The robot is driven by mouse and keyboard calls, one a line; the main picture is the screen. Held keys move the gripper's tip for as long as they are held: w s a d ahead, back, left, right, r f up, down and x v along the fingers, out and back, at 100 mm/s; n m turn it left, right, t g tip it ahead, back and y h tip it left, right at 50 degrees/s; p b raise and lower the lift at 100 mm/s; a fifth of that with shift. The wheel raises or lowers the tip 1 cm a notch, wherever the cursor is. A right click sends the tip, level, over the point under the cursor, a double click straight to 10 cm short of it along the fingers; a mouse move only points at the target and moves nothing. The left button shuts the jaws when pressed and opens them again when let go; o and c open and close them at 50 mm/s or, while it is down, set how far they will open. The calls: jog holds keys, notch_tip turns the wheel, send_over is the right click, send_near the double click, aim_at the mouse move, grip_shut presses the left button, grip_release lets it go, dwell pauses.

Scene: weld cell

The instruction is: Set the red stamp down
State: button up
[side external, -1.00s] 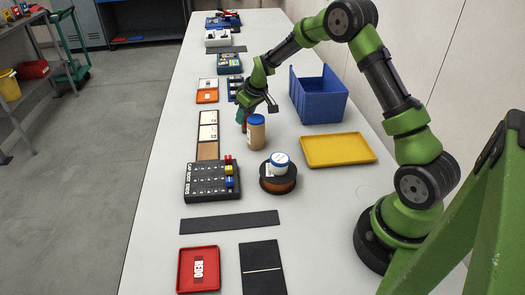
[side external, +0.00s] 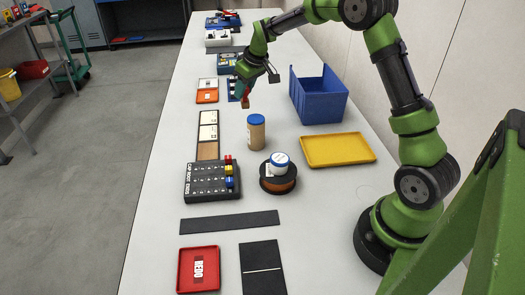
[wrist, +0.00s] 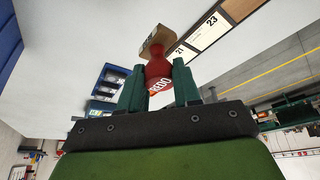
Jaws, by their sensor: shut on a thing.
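The red stamp (wrist: 160,72) is held between the teal fingers of my gripper (wrist: 158,88) in the wrist view. In the side view my gripper (side external: 240,90) is above the table behind the blue-lidded jar, and the stamp (side external: 245,101) shows as a small red-brown shape below the fingers, clear of the table. A red tray (side external: 182,270) with a white "REDO" label lies at the front left of the table, far from my gripper.
The blue-lidded jar (side external: 256,135), a blue bin (side external: 320,103) and a yellow tray (side external: 338,164) stand to the right. A board with number cards (side external: 207,150) and a black rack (side external: 205,193) lie left. A dark spool (side external: 267,187) carries a white jar. Bare table lies around the blue-lidded jar.

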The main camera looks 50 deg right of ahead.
jog(key=s+a+r+n+g+y, duration=0.1)
jog(key=s+a+n, duration=0.3)
jog(key=a, duration=0.5)
jog(key=s+a+r+n+y, duration=0.1)
jog(key=s+a+n, duration=0.25)
jog(key=a, duration=0.45)
jog(key=s+a+r+n+g+y, duration=0.1)
jog(key=s+a+n+y, duration=0.2)
jog(key=a, duration=0.6)
jog(key=s+a+f+n+g+h, duration=0.1)
jog(key=s+a+n+g, duration=0.15)
jog(key=s+n, duration=0.45)
jog(key=s+a+f+n+g, duration=0.15)
jog(key=s+a+n, duration=0.25)
jog(key=s, duration=0.5)
jog(key=s+a+f+n+g+h, duration=0.1)
jog(key=s+a+f+n+g, duration=0.15)
jog(key=s+n, duration=0.4)
jog(key=shift+m+t, duration=0.45)
jog(key=shift+m, duration=0.05)
jog(key=x, duration=0.4)
jog(key=w+d+x, duration=0.1)
jog(key=x, duration=0.1)
jog(key=shift+a+f, duration=0.15)
jog(key=shift+f, duration=0.4)
jog(key=shift+f, duration=0.1)
jog(key=o, duration=1.1)
jog(key=shift+c, duration=0.2)
